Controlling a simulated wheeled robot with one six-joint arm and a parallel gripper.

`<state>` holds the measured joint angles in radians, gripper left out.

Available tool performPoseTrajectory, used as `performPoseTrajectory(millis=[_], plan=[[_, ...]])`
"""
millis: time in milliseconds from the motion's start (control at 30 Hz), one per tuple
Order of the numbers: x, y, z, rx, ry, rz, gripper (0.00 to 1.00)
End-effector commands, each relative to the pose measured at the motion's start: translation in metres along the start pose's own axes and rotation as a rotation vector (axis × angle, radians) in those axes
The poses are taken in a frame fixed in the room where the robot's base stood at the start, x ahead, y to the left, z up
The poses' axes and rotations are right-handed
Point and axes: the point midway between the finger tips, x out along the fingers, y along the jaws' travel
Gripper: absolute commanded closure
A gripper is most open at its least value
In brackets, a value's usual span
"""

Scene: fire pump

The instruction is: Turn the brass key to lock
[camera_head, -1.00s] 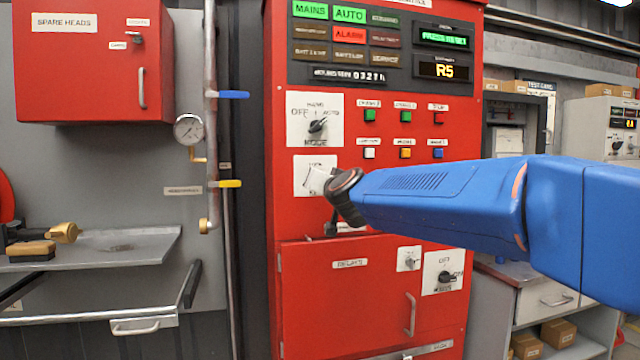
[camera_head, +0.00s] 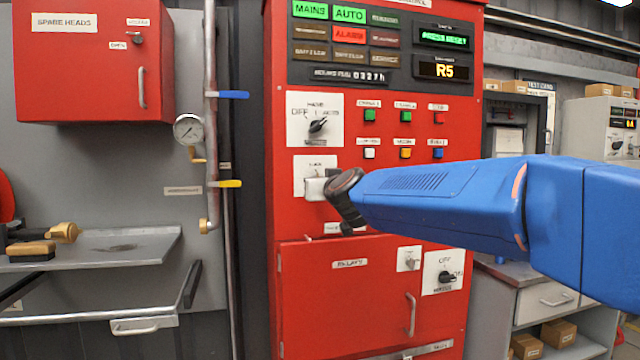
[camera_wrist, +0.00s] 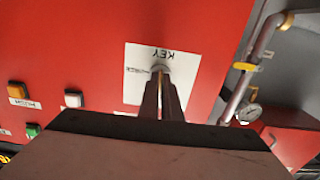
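The brass key (camera_wrist: 161,73) shows as a thin gold sliver in a round lock at the middle of a white plate (camera_wrist: 138,92) marked KEY, which appears upside down in the wrist view. My gripper (camera_wrist: 161,84) has its two dark fingers close together on either side of the key, at the lock face. The fingers hide most of the key, so its exact angle is hard to read. In the head view, my gripper (camera_head: 314,188) is in front of the white key plate (camera_head: 315,163) on the red panel, and the key is hidden there.
A mode knob (camera_head: 318,126) sits just above the key plate. Coloured push buttons (camera_head: 405,153) are to its right. Below is the red relays door (camera_head: 350,300) with a handle. A pipe with a yellow lever (camera_head: 228,184) runs left of the cabinet.

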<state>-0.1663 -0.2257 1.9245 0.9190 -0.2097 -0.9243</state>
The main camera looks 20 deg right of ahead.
Motion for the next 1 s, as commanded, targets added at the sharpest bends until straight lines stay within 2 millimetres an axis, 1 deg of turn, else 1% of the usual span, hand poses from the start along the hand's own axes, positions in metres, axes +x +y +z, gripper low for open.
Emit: performPoseTrajectory(millis=[33,200,267,300,667,833,1000], plan=[[0.000,0.000,0.003,-0.001,-0.004,-0.001,1.00],[0.000,0.000,0.003,-0.001,-0.004,-0.001,1.00],[0.000,0.000,0.003,0.000,-0.004,-0.001,0.87],[0.000,0.000,0.003,0.000,-0.004,-0.001,0.77],[-0.002,0.000,0.001,0.001,-0.001,0.000,0.77],[-0.018,0.000,0.000,0.002,0.000,-0.001,0.77],[-0.046,0.000,-0.001,0.003,0.002,0.000,0.77]])
